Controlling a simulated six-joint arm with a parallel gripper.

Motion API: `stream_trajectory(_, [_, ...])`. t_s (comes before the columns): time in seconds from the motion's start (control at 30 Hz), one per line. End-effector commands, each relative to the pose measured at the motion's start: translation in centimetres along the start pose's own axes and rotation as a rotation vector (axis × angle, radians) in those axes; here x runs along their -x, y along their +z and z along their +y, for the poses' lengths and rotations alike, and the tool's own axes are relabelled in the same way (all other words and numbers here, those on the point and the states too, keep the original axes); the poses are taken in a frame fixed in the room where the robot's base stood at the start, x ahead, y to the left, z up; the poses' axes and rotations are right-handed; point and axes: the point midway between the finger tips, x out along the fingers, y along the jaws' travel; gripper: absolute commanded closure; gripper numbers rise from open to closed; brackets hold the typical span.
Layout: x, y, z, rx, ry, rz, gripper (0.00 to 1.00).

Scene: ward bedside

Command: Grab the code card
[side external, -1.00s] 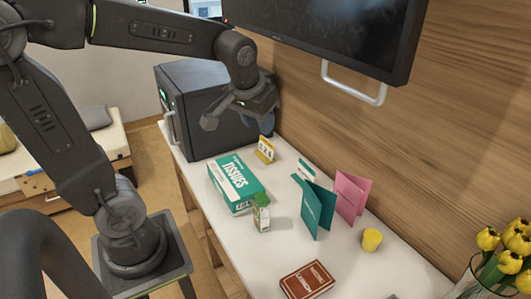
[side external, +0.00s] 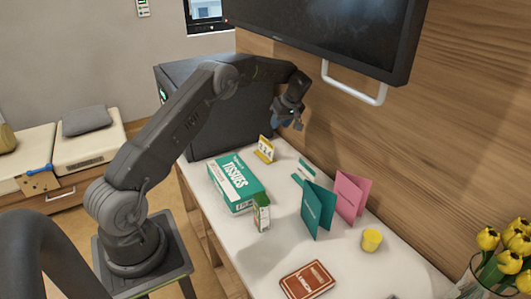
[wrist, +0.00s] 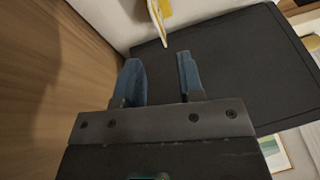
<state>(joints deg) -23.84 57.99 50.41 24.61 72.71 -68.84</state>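A small white card with dark marks on a yellow stand (side external: 265,149) stands upright on the white table, in front of the dark cabinet; its print is too small to read, so I cannot tell whether it is the code card. It also shows at the top of the wrist view (wrist: 160,14), beyond my fingertips. A white and green card (side external: 304,171) stands to its right. My gripper (side external: 289,123) is above and to the right of the yellow stand, apart from it. Its blue fingers (wrist: 161,80) are apart with nothing between them.
A green tissue box (side external: 237,184), a small green-white carton (side external: 261,213), a teal folded card (side external: 318,210), a pink card (side external: 351,196), a yellow cup (side external: 371,240) and a red-brown box (side external: 307,280) stand on the table (side external: 250,252). The dark cabinet (side external: 225,128) and wooden wall are close to my gripper.

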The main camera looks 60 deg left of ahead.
Motion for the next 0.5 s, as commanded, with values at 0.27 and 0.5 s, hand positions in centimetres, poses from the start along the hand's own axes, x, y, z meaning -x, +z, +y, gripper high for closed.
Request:
stream_trajectory(0.27, [-1.6,-0.1,1.1,0.096,-0.029,0.008,0.65])
stream_trajectory(0.5, [-6.1,-0.2,0.9,0.095,-0.03,0.008,0.65])
